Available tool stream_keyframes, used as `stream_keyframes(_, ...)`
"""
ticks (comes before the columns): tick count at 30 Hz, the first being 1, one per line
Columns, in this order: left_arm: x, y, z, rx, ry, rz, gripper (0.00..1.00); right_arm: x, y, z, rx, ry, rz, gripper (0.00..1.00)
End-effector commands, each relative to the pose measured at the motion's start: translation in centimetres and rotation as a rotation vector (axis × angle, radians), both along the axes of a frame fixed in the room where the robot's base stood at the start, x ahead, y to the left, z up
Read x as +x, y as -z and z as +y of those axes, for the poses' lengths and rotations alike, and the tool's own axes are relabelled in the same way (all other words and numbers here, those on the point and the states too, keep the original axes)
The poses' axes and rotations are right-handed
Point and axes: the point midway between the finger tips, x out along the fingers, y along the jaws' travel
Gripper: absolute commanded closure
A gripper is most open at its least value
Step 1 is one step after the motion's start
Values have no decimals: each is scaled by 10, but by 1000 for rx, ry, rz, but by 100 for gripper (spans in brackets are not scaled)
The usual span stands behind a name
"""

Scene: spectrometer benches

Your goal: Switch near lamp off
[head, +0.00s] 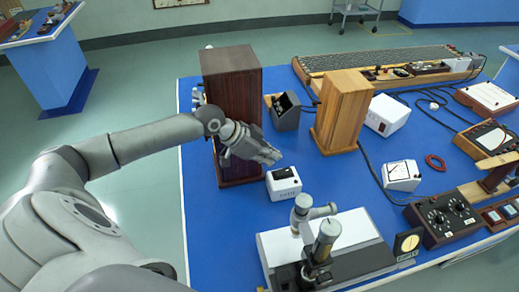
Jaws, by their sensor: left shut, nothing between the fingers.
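A small white box with a black rocker switch on top (283,184) sits on the blue bench, just in front of a tall dark-brown wooden box (230,85). The lettering on its front is too small to read. A lighter wooden box (343,112) stands farther right. I cannot tell which of these is the near lamp, or whether any lamp is lit. My left gripper (272,158) is shut and empty. It appears in front of the dark box, a little above and behind the white switch box, apart from it. My right gripper is not in view.
A metal instrument on a white base (345,238) stands close in front of the switch box. Cables cross the bench (205,222), whose left front is clear.

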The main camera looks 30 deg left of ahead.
Motion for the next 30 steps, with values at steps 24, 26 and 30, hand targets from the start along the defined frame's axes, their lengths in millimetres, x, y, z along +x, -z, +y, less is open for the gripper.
stream_keyframes(24, -26, -38, 23, 1, 0, 1, 100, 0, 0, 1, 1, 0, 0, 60)
stream_keyframes(26, -26, -38, 23, 1, 0, 1, 100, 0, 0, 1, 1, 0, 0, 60)
stream_keyframes(30, -26, -38, 23, 1, 0, 1, 100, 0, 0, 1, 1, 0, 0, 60)
